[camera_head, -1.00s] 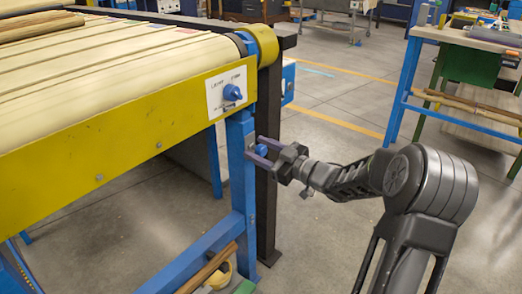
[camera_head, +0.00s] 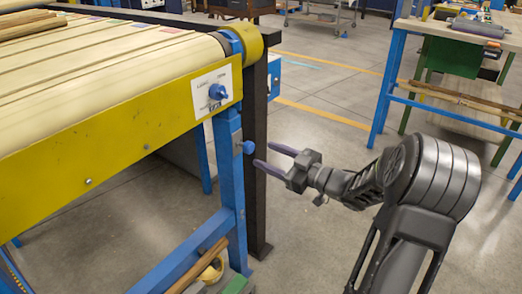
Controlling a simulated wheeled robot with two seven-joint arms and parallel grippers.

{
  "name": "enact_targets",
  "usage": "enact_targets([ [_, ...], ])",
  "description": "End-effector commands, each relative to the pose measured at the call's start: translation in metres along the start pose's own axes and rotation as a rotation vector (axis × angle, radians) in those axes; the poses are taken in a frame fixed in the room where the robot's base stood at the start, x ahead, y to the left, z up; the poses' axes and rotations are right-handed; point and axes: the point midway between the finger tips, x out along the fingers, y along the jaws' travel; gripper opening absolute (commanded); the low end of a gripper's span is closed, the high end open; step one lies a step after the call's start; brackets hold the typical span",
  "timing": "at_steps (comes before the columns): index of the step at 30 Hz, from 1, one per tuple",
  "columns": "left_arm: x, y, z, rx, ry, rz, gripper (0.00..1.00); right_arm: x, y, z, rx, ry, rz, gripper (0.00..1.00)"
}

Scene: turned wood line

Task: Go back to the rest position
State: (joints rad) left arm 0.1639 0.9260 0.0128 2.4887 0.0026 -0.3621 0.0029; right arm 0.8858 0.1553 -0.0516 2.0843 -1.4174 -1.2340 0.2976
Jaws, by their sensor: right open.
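My right gripper (camera_head: 268,158) is open and empty. It points left in front of the dark post (camera_head: 257,205), a little to the right of a round blue knob (camera_head: 249,147) on the blue leg (camera_head: 230,165). A small gap shows between the fingertips and this knob. My right arm (camera_head: 430,180) reaches in from the lower right. A blue rotary switch (camera_head: 217,92) sits on a white label plate on the yellow conveyor side. My left gripper is not in view.
The yellow-sided conveyor (camera_head: 120,133) with its cream belt fills the left. Long wood pieces (camera_head: 205,262) lie low by the blue frame. A blue-legged workbench (camera_head: 455,35) stands at the upper right. Open grey floor (camera_head: 320,130) lies between.

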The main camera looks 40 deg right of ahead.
Motion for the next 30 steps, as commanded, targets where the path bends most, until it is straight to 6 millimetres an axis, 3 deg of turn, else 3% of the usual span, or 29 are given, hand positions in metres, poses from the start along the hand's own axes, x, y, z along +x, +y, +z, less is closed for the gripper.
enact_targets([
  [16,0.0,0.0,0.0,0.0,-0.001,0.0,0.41,0.0,0.0,0.0,-0.002,0.0,0.0,0.53],
  [20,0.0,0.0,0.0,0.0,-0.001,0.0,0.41,-0.001,0.007,0.009,-0.02,-0.035,0.031,0.53],
  [23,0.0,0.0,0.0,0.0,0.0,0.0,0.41,-0.004,0.027,0.027,0.002,-0.099,0.138,0.53],
  [26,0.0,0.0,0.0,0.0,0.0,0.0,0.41,-0.01,0.038,0.073,0.11,-0.21,0.277,0.53],
  [28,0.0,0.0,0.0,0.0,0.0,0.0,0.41,-0.006,0.022,0.119,0.232,-0.313,0.343,0.53],
  [30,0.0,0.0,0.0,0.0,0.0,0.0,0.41,-0.001,-0.01,0.163,0.356,-0.42,0.372,0.53],
])
